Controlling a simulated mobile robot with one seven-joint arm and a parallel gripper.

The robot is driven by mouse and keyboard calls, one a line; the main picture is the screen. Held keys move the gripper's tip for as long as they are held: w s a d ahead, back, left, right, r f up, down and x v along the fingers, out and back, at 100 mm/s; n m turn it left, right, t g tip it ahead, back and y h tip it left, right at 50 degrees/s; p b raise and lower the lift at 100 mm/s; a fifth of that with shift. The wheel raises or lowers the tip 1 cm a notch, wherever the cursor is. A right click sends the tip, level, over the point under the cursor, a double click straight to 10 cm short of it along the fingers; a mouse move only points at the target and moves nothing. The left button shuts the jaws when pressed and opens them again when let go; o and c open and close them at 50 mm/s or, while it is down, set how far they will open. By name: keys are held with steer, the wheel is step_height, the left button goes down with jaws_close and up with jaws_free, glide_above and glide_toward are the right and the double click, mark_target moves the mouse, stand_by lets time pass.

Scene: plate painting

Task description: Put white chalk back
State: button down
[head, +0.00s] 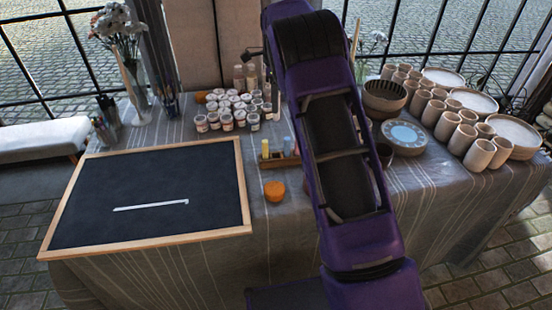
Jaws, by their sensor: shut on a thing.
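A wooden chalk holder (279,162) stands on the table right of the blackboard, partly covered by my arm. A yellow chalk (265,149) and a blue chalk (287,146) stand upright in it. I do not see the white chalk as a separate piece. The blackboard (150,180) in its light wood frame bears a white line (150,206) with a small hook at its right end. My purple arm rises across the middle of the picture, and my gripper's fingers are hidden or out of view.
A round orange sponge (274,190) lies in front of the holder. Several paint jars (227,120) stand behind the board. Clay cups (467,140), bowls (385,97) and a plate with a light-blue centre (404,136) fill the right side. A flower vase (135,90) stands at back left.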

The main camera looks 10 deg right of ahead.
mark_target(276, 119)
step_height(276, 119, down, 18)
steer(key=shift+r+b, duration=0.2)
steer(key=shift+b, duration=0.35)
steer(key=shift+f, duration=0.1)
steer(key=shift+f, duration=0.15)
steer(key=c, duration=0.7)
jaws_free()
steer(key=shift+c, duration=0.2)
step_height(276, 119, up, 13)
steer(key=shift+f+p, duration=0.2)
steer(key=shift+p, duration=0.15)
